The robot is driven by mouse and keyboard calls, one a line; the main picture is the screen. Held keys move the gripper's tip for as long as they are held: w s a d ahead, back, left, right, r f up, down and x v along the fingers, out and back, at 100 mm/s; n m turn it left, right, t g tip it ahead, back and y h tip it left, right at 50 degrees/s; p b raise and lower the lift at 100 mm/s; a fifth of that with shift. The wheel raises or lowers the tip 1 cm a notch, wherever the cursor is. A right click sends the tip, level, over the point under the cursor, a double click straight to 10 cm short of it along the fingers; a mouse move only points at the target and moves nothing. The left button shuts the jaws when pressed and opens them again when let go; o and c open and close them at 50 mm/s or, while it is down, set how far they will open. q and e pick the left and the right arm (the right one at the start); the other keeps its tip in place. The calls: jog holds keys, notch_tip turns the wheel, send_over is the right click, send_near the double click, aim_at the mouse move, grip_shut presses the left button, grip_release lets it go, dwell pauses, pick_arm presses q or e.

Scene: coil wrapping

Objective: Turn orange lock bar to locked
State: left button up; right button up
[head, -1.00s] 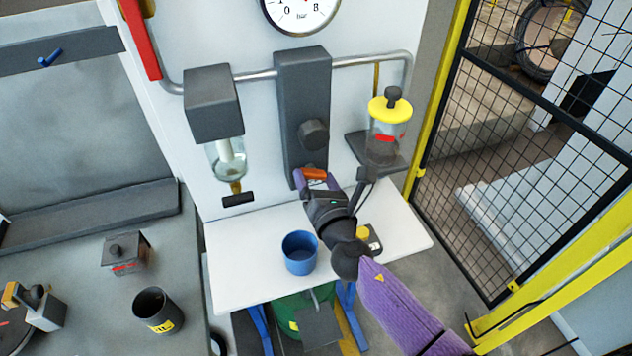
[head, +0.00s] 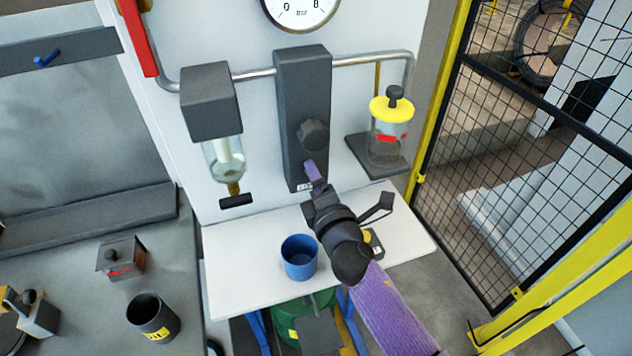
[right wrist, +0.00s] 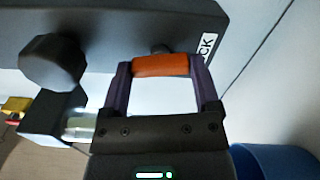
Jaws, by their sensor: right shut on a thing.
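The orange lock bar (right wrist: 161,65) shows in the right wrist view, held lengthwise between the two purple fingers of my right gripper (right wrist: 162,70). It sits against the lower part of the dark grey block (head: 303,110), below a black knob (head: 314,135) and beside a white label ending in "CK" (right wrist: 207,47). In the head view my right gripper (head: 314,172) reaches the block's lower end, and the bar is hidden behind it. My left gripper is not in view.
A gauge (head: 300,8) is above the block. A glass bowl unit (head: 220,158) hangs to the left and a yellow-capped oiler (head: 388,130) stands to the right. A blue cup (head: 299,257) is on the white shelf (head: 235,270) below. A mesh fence (head: 520,150) is at right.

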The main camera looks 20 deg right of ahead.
jog(key=shift+m, duration=1.1)
jog(key=o, duration=1.1)
jog(key=s, duration=1)
jog(key=shift+d, duration=0.15)
